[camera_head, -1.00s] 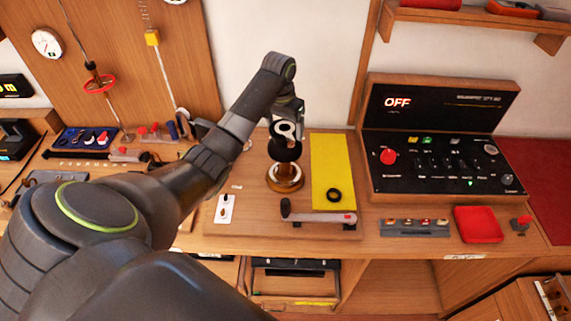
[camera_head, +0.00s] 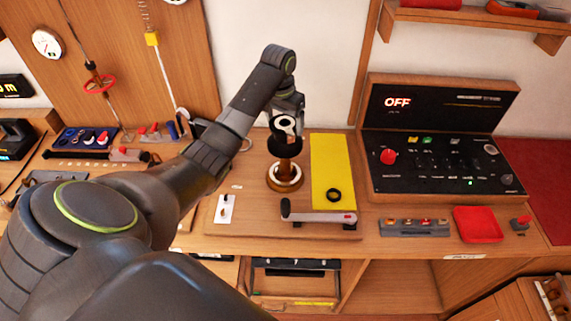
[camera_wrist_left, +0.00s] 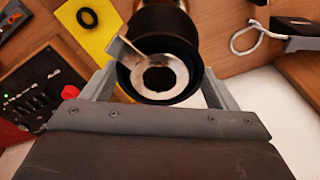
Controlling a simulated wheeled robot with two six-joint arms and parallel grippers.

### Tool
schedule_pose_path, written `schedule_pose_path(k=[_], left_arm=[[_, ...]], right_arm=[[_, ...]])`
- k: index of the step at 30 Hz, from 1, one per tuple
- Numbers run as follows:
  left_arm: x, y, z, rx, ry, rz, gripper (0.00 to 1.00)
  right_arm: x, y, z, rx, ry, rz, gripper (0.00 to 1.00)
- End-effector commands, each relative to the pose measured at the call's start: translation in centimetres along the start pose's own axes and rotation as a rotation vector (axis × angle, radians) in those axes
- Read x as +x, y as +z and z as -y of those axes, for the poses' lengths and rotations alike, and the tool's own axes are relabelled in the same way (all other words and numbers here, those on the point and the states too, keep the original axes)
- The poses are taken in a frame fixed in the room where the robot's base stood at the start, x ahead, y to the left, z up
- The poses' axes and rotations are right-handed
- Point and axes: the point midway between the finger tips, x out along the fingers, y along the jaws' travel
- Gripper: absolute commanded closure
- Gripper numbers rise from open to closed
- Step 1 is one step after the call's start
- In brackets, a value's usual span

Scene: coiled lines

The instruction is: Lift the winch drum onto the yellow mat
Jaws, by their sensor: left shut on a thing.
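The winch drum (camera_head: 285,148) is black with a pale metal ring and tab on top. My left gripper (camera_head: 287,122) is shut on it from above. The left wrist view shows the drum (camera_wrist_left: 160,45) between the two fingers of the gripper (camera_wrist_left: 160,85). Below the drum is a brown post on a round metal base (camera_head: 285,182); I cannot tell whether the drum is clear of the post. The yellow mat (camera_head: 324,165) lies just right of the drum, and shows in the left wrist view (camera_wrist_left: 80,25). My right gripper is not in view.
A black ring (camera_head: 333,195) lies on the mat's near end. A grey bar with a red end (camera_head: 318,216) lies across the front. A dark control panel (camera_head: 435,150) stands to the right, and a white plate (camera_head: 224,209) lies to the left. Most of the mat is bare.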

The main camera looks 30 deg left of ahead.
Motion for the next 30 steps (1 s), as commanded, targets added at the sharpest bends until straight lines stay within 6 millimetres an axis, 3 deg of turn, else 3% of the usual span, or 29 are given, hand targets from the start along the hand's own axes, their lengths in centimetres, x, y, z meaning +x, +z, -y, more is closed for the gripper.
schedule_pose_path(k=[30], left_arm=[[-1.4,-0.3,0.0,0.0,-0.001,-0.004,0.49]], right_arm=[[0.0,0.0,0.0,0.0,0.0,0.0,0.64]])
